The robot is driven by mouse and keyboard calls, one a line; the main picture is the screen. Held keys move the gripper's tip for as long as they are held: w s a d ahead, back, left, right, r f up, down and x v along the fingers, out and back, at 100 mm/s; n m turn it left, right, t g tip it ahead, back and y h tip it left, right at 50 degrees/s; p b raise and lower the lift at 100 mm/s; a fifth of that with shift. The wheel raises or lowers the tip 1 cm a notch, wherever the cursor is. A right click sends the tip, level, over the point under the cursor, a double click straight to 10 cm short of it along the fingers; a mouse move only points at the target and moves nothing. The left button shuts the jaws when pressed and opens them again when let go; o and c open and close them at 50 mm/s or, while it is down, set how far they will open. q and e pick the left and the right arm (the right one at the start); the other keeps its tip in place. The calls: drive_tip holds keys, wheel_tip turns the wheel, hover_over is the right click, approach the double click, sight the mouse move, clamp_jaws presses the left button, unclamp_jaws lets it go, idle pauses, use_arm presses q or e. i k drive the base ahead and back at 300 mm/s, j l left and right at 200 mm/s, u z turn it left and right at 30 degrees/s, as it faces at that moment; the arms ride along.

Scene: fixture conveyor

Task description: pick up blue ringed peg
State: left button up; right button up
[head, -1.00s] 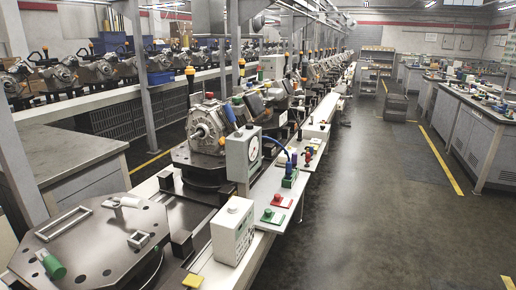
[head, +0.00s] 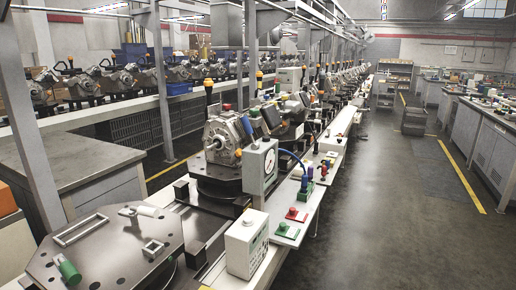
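A small blue peg (head: 304,183) stands upright in a green block (head: 303,197) on the white side shelf of the conveyor line, right of the gauge box. It is too small for me to make out a ring on it. A blue cable arcs from the gauge box down toward this spot. Other small coloured pegs or knobs (head: 323,168) stand just behind it. Neither of my grippers is in view.
A dark fixture plate (head: 110,250) with a green cylinder (head: 68,269) is at front left.

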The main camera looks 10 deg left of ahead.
sight(304, 181)
drive_tip(key=i+l+u, duration=0.15)
drive_tip(key=i+l, duration=0.2)
drive_tip(key=i+l+u, duration=0.1)
drive_tip(key=i+l, duration=0.25)
drive_tip(key=l, duration=0.15)
drive_tip(key=i+l+u, duration=0.15)
drive_tip(key=i+l, duration=0.2)
drive_tip(key=l, duration=0.15)
